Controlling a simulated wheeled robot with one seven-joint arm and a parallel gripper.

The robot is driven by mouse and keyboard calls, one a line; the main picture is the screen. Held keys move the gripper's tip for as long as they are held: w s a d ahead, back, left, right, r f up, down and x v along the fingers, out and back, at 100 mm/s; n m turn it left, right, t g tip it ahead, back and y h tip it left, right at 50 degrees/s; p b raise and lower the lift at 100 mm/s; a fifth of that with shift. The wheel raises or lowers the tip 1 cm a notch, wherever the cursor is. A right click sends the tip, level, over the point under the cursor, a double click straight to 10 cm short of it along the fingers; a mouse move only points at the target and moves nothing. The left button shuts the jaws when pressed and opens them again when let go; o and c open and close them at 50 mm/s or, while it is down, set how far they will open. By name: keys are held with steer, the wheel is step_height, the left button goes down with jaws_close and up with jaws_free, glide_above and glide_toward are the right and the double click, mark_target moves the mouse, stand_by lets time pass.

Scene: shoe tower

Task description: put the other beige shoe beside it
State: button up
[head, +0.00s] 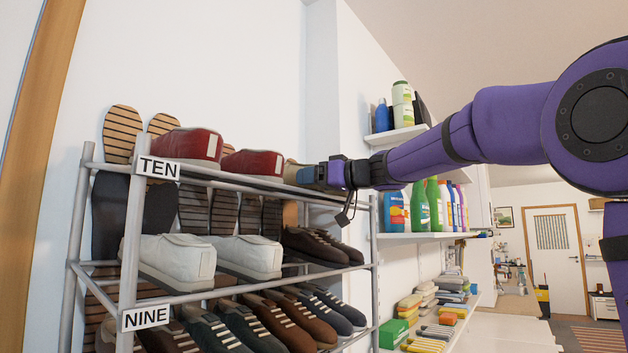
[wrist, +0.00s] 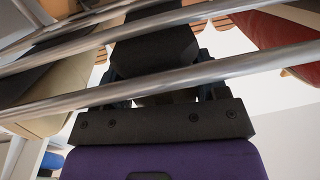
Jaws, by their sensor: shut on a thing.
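My gripper (head: 318,174) is at the right end of the upper shelf labelled TEN, shut on a beige shoe (head: 294,172) that shows only in part just left of it in the head view. In the wrist view my gripper (wrist: 160,88) has a dark mass between its fingers, crossed by metal rails. Another beige surface, apparently a shoe (wrist: 48,88), lies to the left in that view, beside the gripper. I cannot tell whether the held shoe touches the shelf.
Two red shoes (head: 188,146) stand on the same shelf; red also shows in the wrist view (wrist: 270,30). White shoes (head: 172,258) and brown shoes (head: 318,245) fill the tier below. The rack's metal rails (head: 240,182) run close to the gripper. Wall shelves (head: 425,237) hold bottles.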

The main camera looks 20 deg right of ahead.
steer(key=o, duration=1.2)
steer(key=shift+c, duration=0.2)
steer(key=shift+o, duration=0.4)
steer(key=shift+s, duration=0.15)
steer(key=f+v, duration=0.1)
steer(key=v, duration=1.2)
steer(key=shift+s+a, duration=0.15)
steer(key=shift+s, duration=0.5)
